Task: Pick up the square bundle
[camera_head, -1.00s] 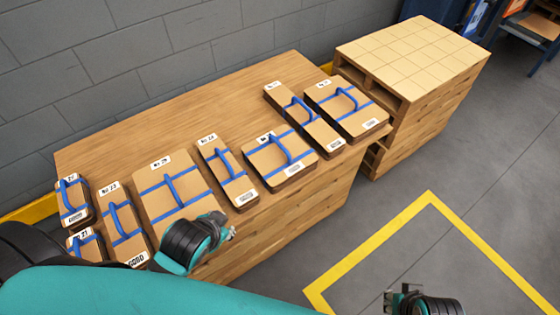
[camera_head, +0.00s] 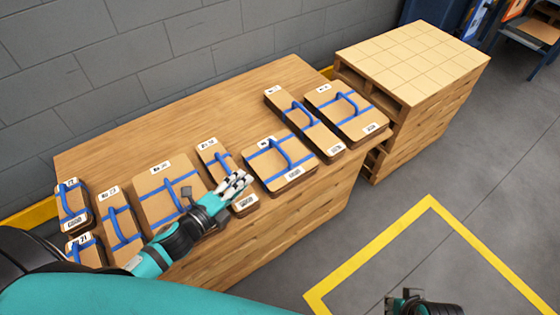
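Several brown cardboard bundles with blue straps, blue handles and white labels lie on a wooden table. Two look closest to square: one right of the middle (camera_head: 262,170) and one at the far right end (camera_head: 368,122). I cannot tell which is meant. My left gripper (camera_head: 240,184) is over the narrow bundle (camera_head: 211,155) left of the middle one and hides part of it. Its fingertips point right, near the middle bundle's left edge. I see nothing held, but the finger gap is unclear. My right gripper (camera_head: 398,298) is at the bottom edge, over the floor, partly cut off.
The wooden table (camera_head: 150,125) has a bare strip behind the bundles, against a grey block wall. A large wide bundle (camera_head: 150,183) and smaller ones lie to the left. A wooden stack with a gridded top (camera_head: 415,60) stands at right. Yellow lines (camera_head: 375,245) mark open floor.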

